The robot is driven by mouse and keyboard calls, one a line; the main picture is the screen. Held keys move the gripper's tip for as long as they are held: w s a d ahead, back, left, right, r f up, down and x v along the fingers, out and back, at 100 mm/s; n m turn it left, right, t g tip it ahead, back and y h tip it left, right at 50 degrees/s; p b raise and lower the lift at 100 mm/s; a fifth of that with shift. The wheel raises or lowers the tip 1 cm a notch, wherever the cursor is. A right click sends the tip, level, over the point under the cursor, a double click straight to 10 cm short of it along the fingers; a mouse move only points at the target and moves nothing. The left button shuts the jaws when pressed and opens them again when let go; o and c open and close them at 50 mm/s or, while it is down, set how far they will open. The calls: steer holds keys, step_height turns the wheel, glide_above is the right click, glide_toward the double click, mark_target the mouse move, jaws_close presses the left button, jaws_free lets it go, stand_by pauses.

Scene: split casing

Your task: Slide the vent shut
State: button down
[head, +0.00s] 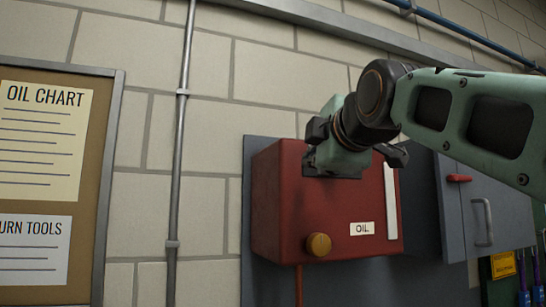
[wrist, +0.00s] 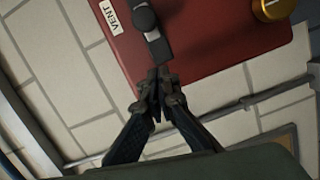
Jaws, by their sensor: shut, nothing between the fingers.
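The vent slider shows in the wrist view as a dark strip (wrist: 157,45) with a round dark knob (wrist: 144,18) on the red casing (wrist: 205,40). A white VENT label (wrist: 110,15) sits beside it. My gripper (wrist: 157,78) is shut and empty, its fingertips at or very near the lower end of the dark strip; I cannot tell whether they touch. In the head view the red casing (head: 285,215) hangs on the wall, and my gripper (head: 318,160) is at its upper part. The vent slider is hidden there.
A yellow knob (head: 318,244) and an OIL label (head: 361,228) are on the casing's front, with a pale strip (head: 391,200) at its right. A pipe (head: 180,150) runs down the wall at left.

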steer(key=shift+w+d+f+p, duration=0.15)
steer(key=shift+w+d, duration=0.15)
steer(key=shift+d, duration=0.3)
steer(key=shift+w+d+f+p, duration=0.15)
steer(key=shift+w+d, duration=0.1)
steer(key=shift+d, duration=0.4)
steer(key=shift+w+d+p, duration=0.15)
steer(key=shift+w+d, duration=0.15)
steer(key=shift+d, duration=0.3)
steer(key=shift+d, duration=0.15)
